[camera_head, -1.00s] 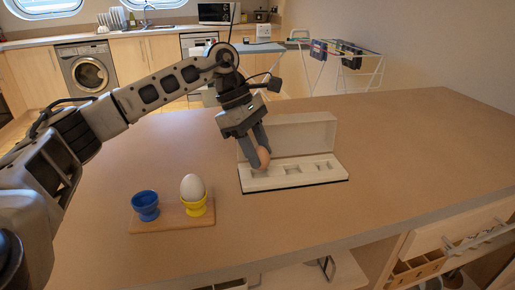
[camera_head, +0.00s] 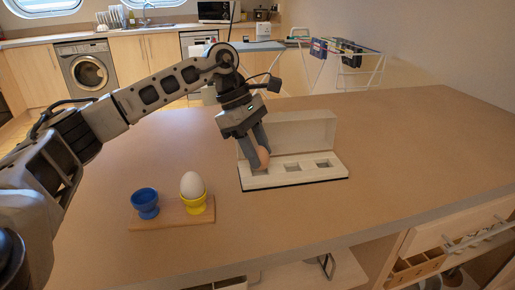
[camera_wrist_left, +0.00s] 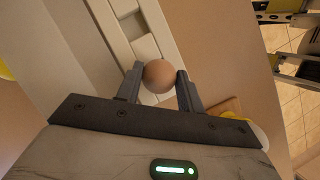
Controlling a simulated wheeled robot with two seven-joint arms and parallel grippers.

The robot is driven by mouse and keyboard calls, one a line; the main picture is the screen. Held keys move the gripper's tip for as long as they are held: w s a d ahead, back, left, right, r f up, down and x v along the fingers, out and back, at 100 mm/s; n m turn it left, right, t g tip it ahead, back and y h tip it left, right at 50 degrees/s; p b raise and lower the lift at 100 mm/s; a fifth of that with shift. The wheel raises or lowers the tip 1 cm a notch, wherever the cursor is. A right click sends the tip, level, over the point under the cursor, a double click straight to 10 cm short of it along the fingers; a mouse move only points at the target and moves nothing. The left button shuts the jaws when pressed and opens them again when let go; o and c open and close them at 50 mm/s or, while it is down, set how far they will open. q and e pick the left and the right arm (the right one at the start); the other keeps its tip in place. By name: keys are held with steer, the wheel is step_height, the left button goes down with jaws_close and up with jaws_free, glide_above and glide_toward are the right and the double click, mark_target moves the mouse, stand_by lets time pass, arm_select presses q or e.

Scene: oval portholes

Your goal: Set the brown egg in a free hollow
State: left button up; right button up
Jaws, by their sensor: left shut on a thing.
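The brown egg (camera_head: 264,156) is between the fingertips of my left gripper (camera_head: 258,158). The gripper is shut on it and points down over the left end of the white egg box (camera_head: 307,178). The egg also shows in the left wrist view (camera_wrist_left: 159,76), with a finger on each side. The box has a row of hollows. The middle hollow (camera_head: 292,167) and right hollow (camera_head: 323,164) look empty. The left hollow is partly hidden behind the egg and fingers, and I cannot tell whether the egg touches it. My right gripper is not in view.
The box lid (camera_head: 305,130) stands up behind the hollows. To the left, a wooden board (camera_head: 172,222) holds an empty blue cup (camera_head: 145,204) and a yellow cup (camera_head: 196,207) with a white egg (camera_head: 192,185). The counter right of the box is clear.

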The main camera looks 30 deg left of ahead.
arm_select(q)
steer(key=shift+r, duration=0.1)
stand_by(0.4)
steer(key=shift+r+p, duration=0.45)
steer(key=shift+p, duration=0.05)
steer(key=shift+f+b, duration=0.35)
steer(key=shift+f, duration=0.25)
stand_by(1.4)
steer(key=shift+r, duration=0.15)
steer(key=shift+r+p, duration=0.45)
steer(key=shift+p, duration=0.1)
steer(key=shift+f+b, duration=0.35)
steer(key=shift+f, duration=0.25)
stand_by(1.5)
steer(key=shift+r, duration=0.2)
